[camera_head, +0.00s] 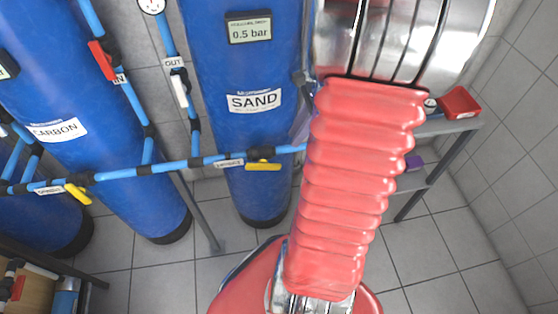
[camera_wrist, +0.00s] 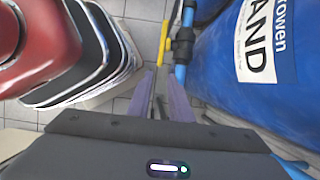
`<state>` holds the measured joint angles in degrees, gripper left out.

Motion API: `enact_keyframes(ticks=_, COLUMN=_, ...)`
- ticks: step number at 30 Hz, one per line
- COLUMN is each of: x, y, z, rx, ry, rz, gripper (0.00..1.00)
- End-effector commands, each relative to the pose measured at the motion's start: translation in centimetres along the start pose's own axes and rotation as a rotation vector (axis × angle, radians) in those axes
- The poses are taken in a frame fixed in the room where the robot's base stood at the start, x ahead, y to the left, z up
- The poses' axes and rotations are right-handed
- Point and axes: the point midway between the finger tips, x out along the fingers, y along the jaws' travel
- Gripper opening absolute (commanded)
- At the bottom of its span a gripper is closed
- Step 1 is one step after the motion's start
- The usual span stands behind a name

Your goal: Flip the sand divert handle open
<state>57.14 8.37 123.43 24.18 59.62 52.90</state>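The sand divert handle (camera_head: 263,166) is a yellow lever on a dark valve in the horizontal blue pipe, in front of the sand tank (camera_head: 225,60). It lies along the pipe, just below it. In the wrist view the yellow handle (camera_wrist: 164,44) shows beyond the fingertips, alongside the blue pipe and the black valve body (camera_wrist: 182,46). My gripper (camera_wrist: 160,76) points towards the handle, its two purple-grey fingers apart with a narrow gap and nothing held between them.
A second yellow handle (camera_head: 77,194) sits on the same pipe near the carbon tank (camera_head: 60,110). A red lever (camera_head: 102,60) and a white lever (camera_head: 179,90) are on upright pipes. In the wrist view the sand tank (camera_wrist: 225,70) is close on the right. A shelf (camera_head: 447,127) stands at right.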

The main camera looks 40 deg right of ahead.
Motion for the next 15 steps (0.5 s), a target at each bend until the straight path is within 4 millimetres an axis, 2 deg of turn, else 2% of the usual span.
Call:
enact_keyframes(ticks=8, x=2.3, y=0.1, z=0.0, rx=-0.002, ry=-0.001, rz=0.004, gripper=0.19)
enact_keyframes(ticks=15, x=6.0, y=0.1, z=0.1, rx=-0.001, ry=-0.001, rz=0.005, gripper=0.19)
